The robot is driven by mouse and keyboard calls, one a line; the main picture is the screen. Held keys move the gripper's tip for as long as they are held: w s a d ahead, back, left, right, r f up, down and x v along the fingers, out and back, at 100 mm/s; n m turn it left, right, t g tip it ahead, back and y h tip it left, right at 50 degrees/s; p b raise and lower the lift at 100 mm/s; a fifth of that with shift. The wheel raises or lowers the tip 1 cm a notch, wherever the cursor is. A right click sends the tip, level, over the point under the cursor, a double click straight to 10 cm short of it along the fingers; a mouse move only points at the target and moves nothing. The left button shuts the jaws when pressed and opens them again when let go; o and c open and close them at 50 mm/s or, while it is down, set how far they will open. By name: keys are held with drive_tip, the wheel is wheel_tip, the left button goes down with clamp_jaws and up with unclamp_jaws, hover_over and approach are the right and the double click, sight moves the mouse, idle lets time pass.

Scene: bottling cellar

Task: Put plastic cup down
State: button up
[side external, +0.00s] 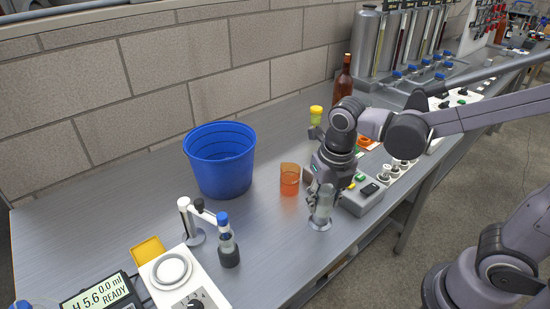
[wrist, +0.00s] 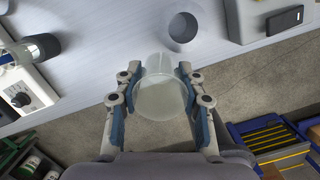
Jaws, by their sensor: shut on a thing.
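A clear, whitish plastic cup (side external: 323,207) is between the fingers of my gripper (side external: 321,194) near the table's front edge. In the wrist view the cup (wrist: 161,98) sits upright-looking between both fingers of my gripper (wrist: 158,74), which is shut on its sides. I cannot tell whether the cup's base touches the table. The fingers hide part of the cup in the side view.
An orange cup (side external: 289,180) stands left of my gripper, a blue bucket (side external: 219,166) further left. A grey control box (side external: 362,197) is close on the right. Bare table (side external: 270,235) lies between.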

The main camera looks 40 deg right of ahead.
drive_tip(key=a+f, duration=0.2)
drive_tip(key=a, duration=0.1)
drive_tip(key=a+f, duration=0.2)
drive_tip(key=a, duration=0.1)
drive_tip(key=w+a+f, duration=0.1)
drive_tip(key=a+f, duration=0.1)
drive_tip(key=a, duration=0.1)
drive_tip(key=shift+w+a, duration=0.1)
drive_tip(key=shift+a, duration=0.2)
drive_tip(key=shift+f, duration=1.9)
drive_tip(key=shift+f, duration=0.15)
drive_tip(key=o, duration=1.1)
wheel_tip(320, 180, up, 12)
drive_tip(key=s, duration=0.2)
drive_tip(key=d+r+m+t, duration=0.1)
drive_tip(key=d+m, duration=0.4)
drive_tip(key=m, duration=0.5)
drive_tip(key=s+d+r+m+t, duration=0.1)
drive_tip(key=d+m, duration=0.4)
drive_tip(key=m, duration=0.6)
drive_tip(key=d+r+m+t, duration=0.1)
drive_tip(key=d+m+t, duration=0.2)
drive_tip(key=m, duration=0.7)
drive_tip(key=shift+s+d+m+t+y, duration=0.15)
drive_tip(key=shift+s+d+y, duration=0.05)
drive_tip(key=shift+d, duration=0.3)
drive_tip(key=shift+s+d+m+t+y, duration=0.15)
drive_tip(key=shift+d+y, duration=0.05)
drive_tip(key=shift+d, duration=0.3)
